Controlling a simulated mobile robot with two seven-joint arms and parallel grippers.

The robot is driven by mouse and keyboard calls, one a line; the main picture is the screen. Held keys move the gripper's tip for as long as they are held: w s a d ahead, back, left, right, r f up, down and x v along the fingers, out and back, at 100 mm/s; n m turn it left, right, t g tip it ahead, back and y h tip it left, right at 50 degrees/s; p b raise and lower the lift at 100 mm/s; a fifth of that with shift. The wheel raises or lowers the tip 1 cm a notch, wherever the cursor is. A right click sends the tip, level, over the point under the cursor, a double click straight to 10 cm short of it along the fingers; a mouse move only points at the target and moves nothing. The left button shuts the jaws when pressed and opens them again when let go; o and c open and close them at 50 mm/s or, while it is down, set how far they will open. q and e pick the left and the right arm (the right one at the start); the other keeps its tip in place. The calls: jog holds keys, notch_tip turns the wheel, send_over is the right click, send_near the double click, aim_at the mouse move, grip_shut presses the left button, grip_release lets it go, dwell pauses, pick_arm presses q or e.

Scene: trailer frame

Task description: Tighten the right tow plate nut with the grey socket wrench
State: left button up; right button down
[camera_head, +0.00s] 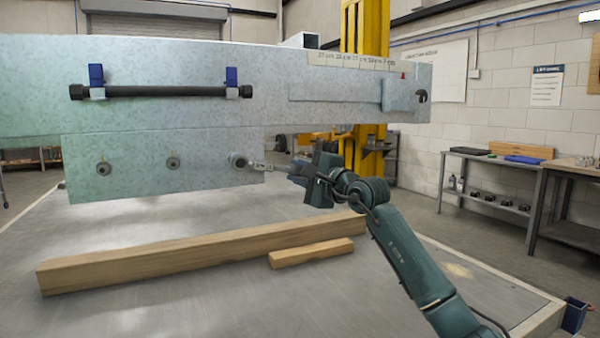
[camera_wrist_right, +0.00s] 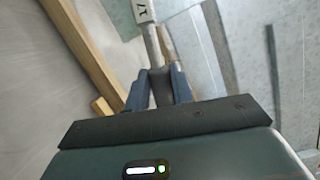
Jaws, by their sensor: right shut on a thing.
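The tow plate (camera_head: 140,184) hangs below the galvanised beam and has a left nut (camera_head: 103,168) and a middle nut (camera_head: 172,163). My right gripper (camera_head: 298,173) is shut on the handle of the grey socket wrench (camera_head: 262,165), to the right of the plate. The wrench's head lies at the plate's right nut position and hides the nut; I cannot tell whether the socket is fully seated. In the right wrist view, the fingers (camera_wrist_right: 158,90) clasp the wrench shaft (camera_wrist_right: 152,42), which runs up out of the picture. My left gripper is not in view.
A long timber (camera_head: 190,255) and a short wood block (camera_head: 310,252) lie on the grey table (camera_head: 210,305) below the plate. A black bar (camera_head: 160,91) rests in blue-topped clips on the beam (camera_head: 230,60). A yellow post (camera_head: 365,60) stands behind. The front table area is clear.

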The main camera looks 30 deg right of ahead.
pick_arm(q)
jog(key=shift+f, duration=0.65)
pick_arm(e)
jog(key=shift+a+f+m, duration=0.15)
jog(key=shift+f+m, duration=0.3)
jog(key=shift+m, duration=0.05)
pick_arm(q)
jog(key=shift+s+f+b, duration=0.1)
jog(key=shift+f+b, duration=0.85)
jog(key=shift+b, duration=0.15)
pick_arm(e)
jog(key=shift+a+f+m+t, duration=0.2)
jog(key=shift+f+m+t, duration=0.05)
jog(key=shift+f+m, duration=0.25)
jog(key=shift+a+f+m+t, duration=0.15)
jog(key=shift+f+m+t, duration=0.1)
jog(key=shift+f+m, duration=0.25)
